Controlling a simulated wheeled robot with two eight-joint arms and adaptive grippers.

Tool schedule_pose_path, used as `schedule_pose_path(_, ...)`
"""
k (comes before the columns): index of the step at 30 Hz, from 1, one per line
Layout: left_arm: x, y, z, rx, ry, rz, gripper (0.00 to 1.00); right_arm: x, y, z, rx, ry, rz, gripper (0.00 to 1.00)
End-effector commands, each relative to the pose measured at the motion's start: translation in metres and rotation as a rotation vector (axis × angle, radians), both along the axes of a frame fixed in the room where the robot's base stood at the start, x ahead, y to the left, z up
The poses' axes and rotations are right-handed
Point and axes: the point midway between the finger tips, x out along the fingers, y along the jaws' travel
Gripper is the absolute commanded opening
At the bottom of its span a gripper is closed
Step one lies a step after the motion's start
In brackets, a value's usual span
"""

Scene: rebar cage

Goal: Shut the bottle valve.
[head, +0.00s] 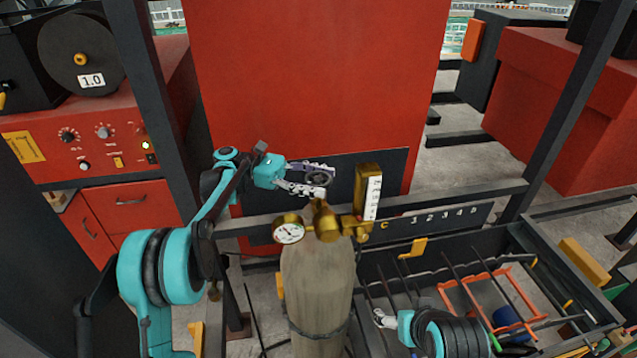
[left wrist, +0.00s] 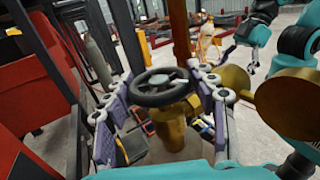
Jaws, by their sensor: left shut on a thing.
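The gas bottle (head: 318,290) stands upright at the centre of the head view, with a brass valve body (head: 326,222) on top. The dark round handwheel (left wrist: 160,78) shows clearly in the left wrist view above the brass stem. My left gripper (head: 308,180) reaches in from the left at the top of the valve. Its two fingers lie on either side of the handwheel and are shut on it; it also shows in the left wrist view (left wrist: 163,97). My right gripper (head: 384,319) is low at the right of the bottle, small and partly hidden by its arm.
A round pressure gauge (head: 289,230) sits left of the valve, and a brass flow meter (head: 368,192) stands close at its right. A dark numbered rail (head: 440,217) runs behind. A dark-framed bin with orange rods (head: 490,290) lies at lower right. A red cabinet (head: 310,80) stands behind.

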Motion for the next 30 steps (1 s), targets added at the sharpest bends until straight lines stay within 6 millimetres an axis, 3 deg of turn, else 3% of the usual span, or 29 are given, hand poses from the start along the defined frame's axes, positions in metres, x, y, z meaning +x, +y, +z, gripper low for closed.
schedule_pose_path(6,0.0,0.0,0.0,0.001,0.0,0.002,0.28,0.0,0.0,0.0,0.0,0.0,0.0,0.79)
schedule_pose_path(7,0.0,0.0,0.0,0.001,0.001,0.002,0.64,0.0,0.0,0.0,0.0,0.0,0.0,0.79)
schedule_pose_path(9,0.0,0.0,0.0,0.001,0.001,0.002,0.78,0.0,0.0,0.0,0.0,0.0,0.0,0.79)
schedule_pose_path(20,0.0,0.0,0.003,0.001,0.0,0.003,0.78,0.0,0.0,0.0,0.0,0.0,0.0,0.79)
schedule_pose_path(23,0.0,0.0,0.015,0.001,0.0,0.003,0.78,0.0,0.0,0.0,0.0,0.0,0.0,0.79)
schedule_pose_path(30,0.0,0.0,0.063,0.001,0.001,0.003,0.78,0.0,0.0,0.0,0.0,0.0,0.0,0.79)
